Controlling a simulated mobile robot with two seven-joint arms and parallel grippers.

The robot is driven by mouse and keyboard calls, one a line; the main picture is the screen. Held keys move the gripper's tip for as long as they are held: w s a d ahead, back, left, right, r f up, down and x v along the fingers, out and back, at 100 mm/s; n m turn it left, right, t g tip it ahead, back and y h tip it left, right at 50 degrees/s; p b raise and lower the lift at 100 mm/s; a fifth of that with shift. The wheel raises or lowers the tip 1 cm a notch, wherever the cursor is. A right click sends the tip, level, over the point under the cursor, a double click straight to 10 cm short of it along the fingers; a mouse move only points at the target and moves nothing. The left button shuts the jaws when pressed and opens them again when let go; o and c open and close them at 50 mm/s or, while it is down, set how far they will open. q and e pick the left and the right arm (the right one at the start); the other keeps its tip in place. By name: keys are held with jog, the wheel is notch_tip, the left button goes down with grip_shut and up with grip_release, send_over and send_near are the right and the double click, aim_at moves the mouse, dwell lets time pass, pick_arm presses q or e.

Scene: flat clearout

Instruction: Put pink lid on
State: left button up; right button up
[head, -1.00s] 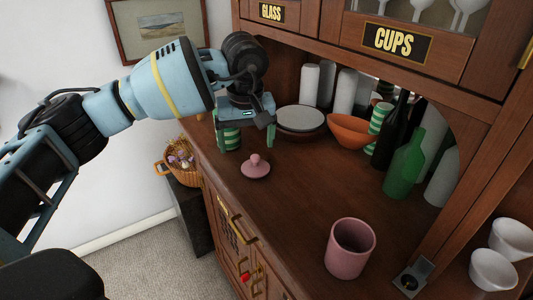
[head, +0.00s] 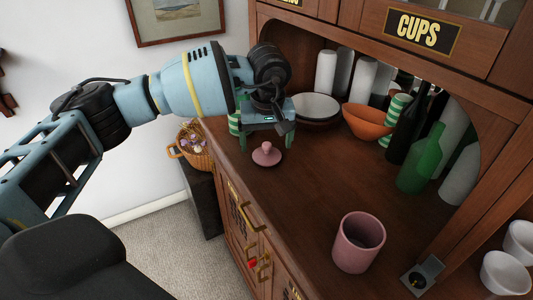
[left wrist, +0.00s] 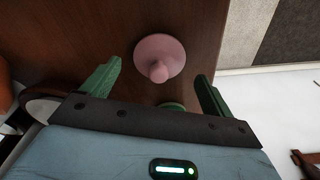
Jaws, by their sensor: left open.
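The pink lid (head: 267,155) lies on the wooden counter with its knob up, near the counter's left edge. The pink canister (head: 358,243) stands upright and open at the top, nearer to me and to the right. My left gripper (head: 265,143) is open and empty, with its green fingers pointing down behind the lid. In the left wrist view the lid (left wrist: 159,58) is beyond the fingertips, roughly between the two fingers, and not gripped. My right gripper is not in view.
A white bowl (head: 318,108), an orange bowl (head: 368,120), striped cups and green bottles (head: 420,160) stand along the back. A metal fitting (head: 423,273) is right of the canister. The counter between lid and canister is clear.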

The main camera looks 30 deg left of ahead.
pick_arm(q)
jog(key=shift+w+a+f, duration=0.1)
jog(key=shift+w+f, duration=0.1)
jog(key=shift+f, duration=1.2)
jog(key=shift+c, duration=0.4)
jog(key=c, duration=0.9)
jog(key=shift+r, duration=0.2)
jog(key=shift+r, duration=0.7)
jog(key=shift+s+a+r, duration=0.1)
jog(key=shift+a+r, duration=0.05)
jog(key=shift+r, duration=0.3)
jog(key=shift+s+a+r, duration=0.1)
jog(key=shift+a+r, duration=0.05)
jog(key=shift+r, duration=0.3)
jog(key=s+a+r+b, duration=0.1)
jog(key=s+a+b, duration=0.1)
jog(key=s+a, duration=0.7)
jog(key=a, duration=0.3)
jog(key=shift+a+r, duration=0.15)
jog(key=shift+r, duration=0.1)
